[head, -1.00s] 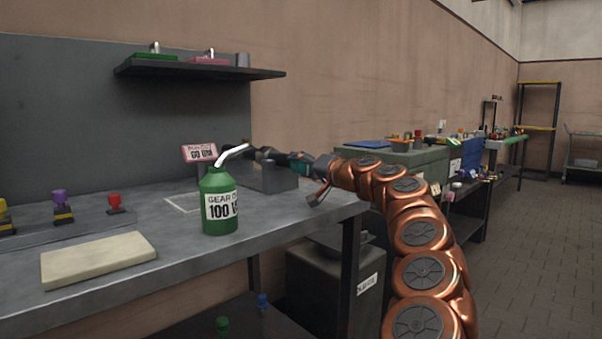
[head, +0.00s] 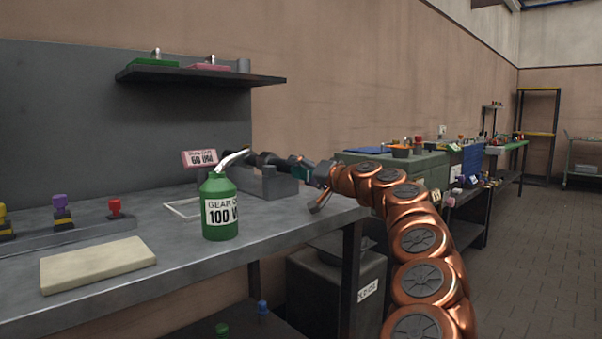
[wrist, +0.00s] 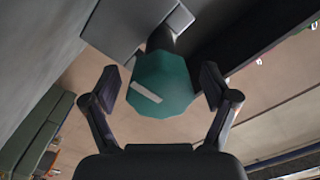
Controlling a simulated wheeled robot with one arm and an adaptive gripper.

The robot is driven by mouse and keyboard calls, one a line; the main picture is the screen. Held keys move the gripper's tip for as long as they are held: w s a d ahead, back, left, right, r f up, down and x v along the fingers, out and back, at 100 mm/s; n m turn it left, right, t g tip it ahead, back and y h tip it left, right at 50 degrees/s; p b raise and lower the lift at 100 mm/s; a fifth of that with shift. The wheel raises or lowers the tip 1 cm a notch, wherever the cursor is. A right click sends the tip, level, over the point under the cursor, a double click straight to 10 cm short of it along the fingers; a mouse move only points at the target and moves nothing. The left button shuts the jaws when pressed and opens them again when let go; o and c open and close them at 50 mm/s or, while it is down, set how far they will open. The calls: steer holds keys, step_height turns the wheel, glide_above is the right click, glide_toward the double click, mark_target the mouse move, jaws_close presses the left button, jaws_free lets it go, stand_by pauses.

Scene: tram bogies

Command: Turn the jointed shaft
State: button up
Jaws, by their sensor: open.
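The jointed shaft shows in the head view as a dark rod (head: 268,160) by a grey block (head: 272,184) at the bench's right end. Its teal end (head: 299,166) points right, toward my arm. In the wrist view the teal faceted end (wrist: 160,84) carries a pale stripe and sits in the middle, with a dark stem behind it. My gripper (wrist: 161,88) is open, one finger on each side of the teal end. A small gap shows at the left finger; I cannot tell whether the right finger touches.
A green gear oil can (head: 219,208) stands on the bench left of the block, near a pink label sign (head: 199,158). A beige slab (head: 98,264) and coloured knobs lie further left. A dark bin (head: 335,285) stands below. The floor at right is clear.

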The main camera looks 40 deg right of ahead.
steer(key=shift+s, duration=0.1)
steer(key=shift+s, duration=0.5)
steer(key=s, duration=1)
steer(key=shift+s+a, duration=0.15)
steer(key=shift+s, duration=0.25)
